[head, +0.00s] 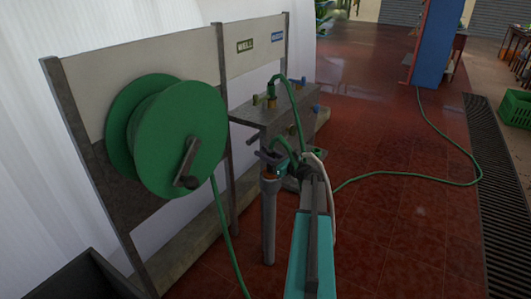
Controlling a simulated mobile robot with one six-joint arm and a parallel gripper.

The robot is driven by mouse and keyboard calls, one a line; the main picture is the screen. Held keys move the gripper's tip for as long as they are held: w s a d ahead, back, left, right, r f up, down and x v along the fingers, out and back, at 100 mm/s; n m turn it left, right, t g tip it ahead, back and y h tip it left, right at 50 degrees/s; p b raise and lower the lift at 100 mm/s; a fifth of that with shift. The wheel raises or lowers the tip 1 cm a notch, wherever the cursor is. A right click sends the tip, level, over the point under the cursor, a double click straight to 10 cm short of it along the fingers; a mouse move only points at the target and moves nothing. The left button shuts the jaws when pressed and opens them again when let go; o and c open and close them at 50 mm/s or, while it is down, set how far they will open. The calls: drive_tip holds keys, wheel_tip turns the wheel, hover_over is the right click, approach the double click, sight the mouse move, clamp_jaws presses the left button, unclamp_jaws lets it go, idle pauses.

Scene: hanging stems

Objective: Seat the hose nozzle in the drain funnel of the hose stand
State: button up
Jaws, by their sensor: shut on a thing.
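The hose stand (290,118) is a grey bench against the panel, with taps and green hose on it. A grey upright pipe (268,222) stands in front of it; its top, where the drain funnel appears to be, is partly covered. My gripper (269,160) is right above the pipe top, reached by my teal arm from the bottom. It is shut on the hose nozzle, which is small and mostly hidden by the jaws. A green hose loops up behind my gripper. I cannot tell whether the nozzle touches the funnel or is inside it.
A green hose reel (180,135) with a crank is mounted left of the stand. Signs (245,46) hang on the panel. A green hose (400,178) runs over the red tiles to a blue post (436,45).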

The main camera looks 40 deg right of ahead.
drive_tip(key=shift+f+b, duration=1.2)
drive_tip(key=shift+f, duration=1.4)
idle(0.8)
drive_tip(key=o, duration=1.1)
drive_tip(key=shift+d, duration=0.1)
drive_tip(key=shift+s+r, duration=0.1)
drive_tip(key=shift+s, duration=0.05)
drive_tip(key=shift+s+d, duration=0.1)
drive_tip(key=shift+s, duration=0.15)
drive_tip(key=s, duration=1.3)
drive_tip(key=shift+d, duration=0.1)
